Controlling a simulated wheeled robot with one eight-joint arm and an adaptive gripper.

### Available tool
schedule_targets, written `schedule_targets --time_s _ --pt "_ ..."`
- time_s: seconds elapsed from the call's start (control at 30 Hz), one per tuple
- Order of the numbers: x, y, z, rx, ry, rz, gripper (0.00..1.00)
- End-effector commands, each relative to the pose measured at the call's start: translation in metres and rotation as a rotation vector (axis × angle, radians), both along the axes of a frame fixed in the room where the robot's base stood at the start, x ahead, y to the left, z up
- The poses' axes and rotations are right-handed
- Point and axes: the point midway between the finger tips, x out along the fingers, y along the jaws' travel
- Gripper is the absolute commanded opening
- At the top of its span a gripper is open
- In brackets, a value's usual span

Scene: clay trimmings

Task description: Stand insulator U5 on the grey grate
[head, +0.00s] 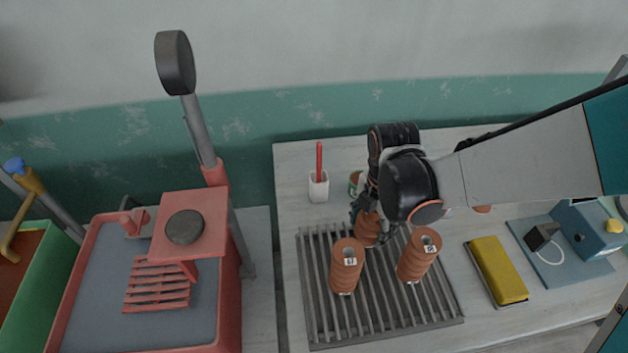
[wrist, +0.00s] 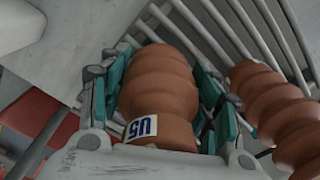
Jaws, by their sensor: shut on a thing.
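Insulator U5 (wrist: 155,90) is a ribbed brown clay cylinder with a white label reading U5. My gripper (head: 366,213) is shut on it, with green-padded fingers on both sides in the wrist view. In the head view U5 (head: 369,236) is partly hidden by my gripper and looks about upright over the back part of the grey grate (head: 384,318). I cannot tell whether its base touches the bars. The grate's bars also show in the wrist view (wrist: 283,38).
Two similar insulators stand on the grate, one front left (head: 345,268) and one right (head: 417,258). A white cup (head: 318,188) with a red stick stands behind. A yellow block (head: 497,270) lies right of the grate. The grate's front strip is clear.

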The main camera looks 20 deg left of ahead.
Motion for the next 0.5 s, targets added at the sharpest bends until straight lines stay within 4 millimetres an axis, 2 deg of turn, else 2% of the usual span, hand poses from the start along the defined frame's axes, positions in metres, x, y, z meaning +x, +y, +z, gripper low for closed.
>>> schedule_targets --time_s 0.03,0.07,0.13,0.5 --pt "0.0000 0.0011 -0.0027 0.000 0.000 0.002 0.14" --pt "0.0000 0.0011 -0.0024 0.000 0.000 0.002 0.62" --pt "-0.0001 0.0011 -0.0017 0.000 0.000 0.002 0.77" --pt "-0.0004 0.0011 -0.0008 0.000 0.000 0.002 0.77"
